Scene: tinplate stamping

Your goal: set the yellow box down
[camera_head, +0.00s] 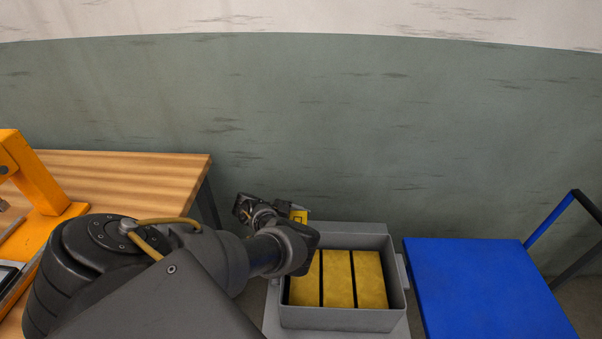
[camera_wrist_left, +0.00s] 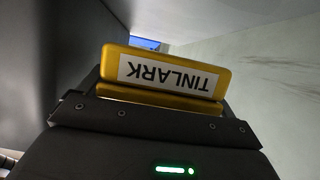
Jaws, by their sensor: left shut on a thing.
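My left gripper (camera_head: 288,211) reaches over the back left part of a grey crate (camera_head: 345,319). It is shut on a yellow box (camera_head: 299,216), of which only a small part shows beside the gripper in the head view. In the left wrist view the yellow box (camera_wrist_left: 165,72) sits in the jaws, with a white label reading TINLARK upside down. Several yellow blocks or boxes (camera_head: 338,279) lie side by side in the crate, partly hidden by my arm on the left. Whether the held box touches the crate, I cannot tell. My right gripper is not in view.
A wooden table (camera_head: 150,168) with an orange press (camera_head: 32,178) stands at the left. A blue cart platform (camera_head: 485,285) with a handle stands just right of the crate and looks empty. A green and white wall closes off the back.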

